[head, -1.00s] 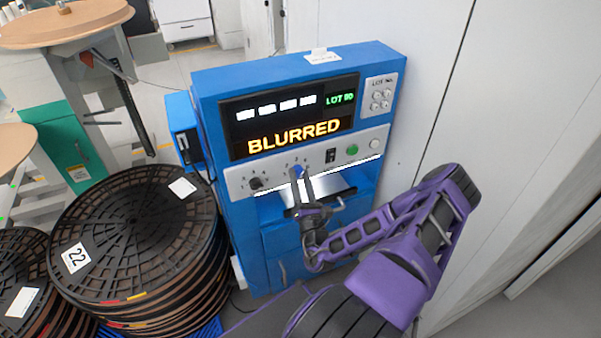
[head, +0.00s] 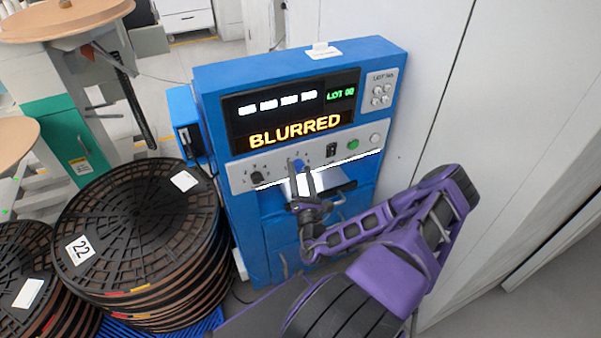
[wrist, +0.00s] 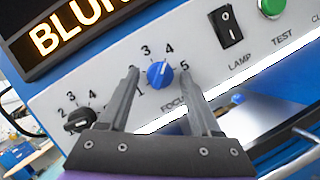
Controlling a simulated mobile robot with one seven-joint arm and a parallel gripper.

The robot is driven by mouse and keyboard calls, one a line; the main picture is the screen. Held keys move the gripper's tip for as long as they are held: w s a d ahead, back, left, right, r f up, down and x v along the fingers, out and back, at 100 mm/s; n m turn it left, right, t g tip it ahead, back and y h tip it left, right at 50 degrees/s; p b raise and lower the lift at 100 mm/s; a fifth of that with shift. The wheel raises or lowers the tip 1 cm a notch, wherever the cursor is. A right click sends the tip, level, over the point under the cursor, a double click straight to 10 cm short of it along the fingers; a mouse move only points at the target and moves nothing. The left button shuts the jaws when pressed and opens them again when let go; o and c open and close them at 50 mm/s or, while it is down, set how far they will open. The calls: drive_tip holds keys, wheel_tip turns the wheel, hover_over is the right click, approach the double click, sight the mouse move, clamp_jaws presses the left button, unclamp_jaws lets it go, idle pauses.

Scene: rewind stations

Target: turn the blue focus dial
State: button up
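The blue focus dial (wrist: 160,74) sits on the pale control panel of the blue machine (head: 243,215), with numbers around it and "FOCUS" below. It also shows small in the head view (head: 299,164). My gripper (wrist: 161,70) is open, its two grey fingers reaching up on either side of the dial. The dial shows uncovered between the fingertips, with a gap on each side; I cannot tell how far the tips are from the panel. The display (head: 294,130) above reads "BLURRED" in orange, with "LOT" in green.
A black dial (wrist: 80,119) is left of the focus dial. A black lamp switch (wrist: 229,28) and green test button (wrist: 271,6) are to the right. A lit shelf (head: 335,180) lies below the panel. Stacked black reels (head: 135,225) stand at left; a white wall (head: 430,90) is at right.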

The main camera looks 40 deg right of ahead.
drive_tip(key=shift+o, duration=0.2)
drive_tip(key=v, duration=1.7)
drive_tip(key=shift+b, duration=0.3)
drive_tip(key=shift+s+f, duration=0.1)
drive_tip(key=shift+s, duration=0.05)
